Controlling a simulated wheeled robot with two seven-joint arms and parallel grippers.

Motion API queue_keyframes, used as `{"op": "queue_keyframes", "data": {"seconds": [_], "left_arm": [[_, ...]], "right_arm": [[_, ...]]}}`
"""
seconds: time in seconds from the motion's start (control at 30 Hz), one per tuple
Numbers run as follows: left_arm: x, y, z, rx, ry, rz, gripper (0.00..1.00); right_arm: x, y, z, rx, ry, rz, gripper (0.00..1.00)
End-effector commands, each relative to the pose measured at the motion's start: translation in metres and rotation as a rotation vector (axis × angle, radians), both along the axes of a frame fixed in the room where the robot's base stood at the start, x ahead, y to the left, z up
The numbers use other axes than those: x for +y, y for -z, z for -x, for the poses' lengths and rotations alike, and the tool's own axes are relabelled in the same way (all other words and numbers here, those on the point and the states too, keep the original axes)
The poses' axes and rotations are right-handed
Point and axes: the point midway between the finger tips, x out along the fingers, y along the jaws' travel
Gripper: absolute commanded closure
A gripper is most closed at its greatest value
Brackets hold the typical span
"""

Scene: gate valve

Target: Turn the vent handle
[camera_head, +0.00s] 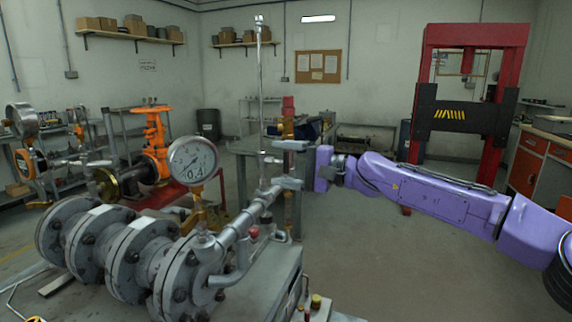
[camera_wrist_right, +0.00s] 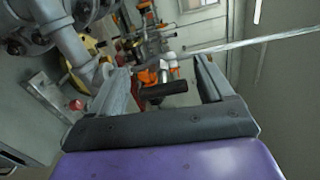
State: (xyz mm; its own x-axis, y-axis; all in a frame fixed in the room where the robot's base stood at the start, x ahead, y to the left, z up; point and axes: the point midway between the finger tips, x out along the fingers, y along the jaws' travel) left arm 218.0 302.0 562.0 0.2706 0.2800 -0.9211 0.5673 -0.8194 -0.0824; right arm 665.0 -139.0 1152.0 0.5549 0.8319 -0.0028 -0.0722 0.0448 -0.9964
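A dark, bar-like handle (camera_wrist_right: 163,89), which looks like the vent handle, lies between the fingers of my right gripper (camera_wrist_right: 165,84) in the right wrist view. Its left end is close to the left finger, and I cannot tell whether they touch. The fingers are wide apart, with a gap on the handle's right. In the head view, my right gripper (camera_head: 289,165) is beside the grey pipe (camera_head: 240,228) and the thin upright tube (camera_head: 260,100). The handle is not clearly distinguishable there. My left gripper is not in view.
A large pressure gauge (camera_head: 193,161) and a flanged grey valve body (camera_head: 130,250) stand left of the gripper. A red-tipped fitting (camera_head: 254,232) sits below the pipe. An orange valve (camera_head: 155,140) and a red press frame (camera_head: 470,40) stand farther back. Open floor lies at right.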

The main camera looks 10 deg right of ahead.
Motion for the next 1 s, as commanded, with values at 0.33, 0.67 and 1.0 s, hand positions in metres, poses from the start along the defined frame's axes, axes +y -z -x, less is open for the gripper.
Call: {"op": "queue_keyframes", "data": {"seconds": [0.33,0.67,1.0], "left_arm": [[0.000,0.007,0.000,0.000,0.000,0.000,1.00],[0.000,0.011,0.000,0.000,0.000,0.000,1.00],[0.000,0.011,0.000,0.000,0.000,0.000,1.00]], "right_arm": [[-0.036,-0.001,0.022,-0.004,0.005,-0.004,0.19],[-0.084,-0.001,0.058,-0.002,0.000,-0.001,0.19],[-0.087,-0.001,0.060,-0.001,0.000,0.001,0.19]]}}
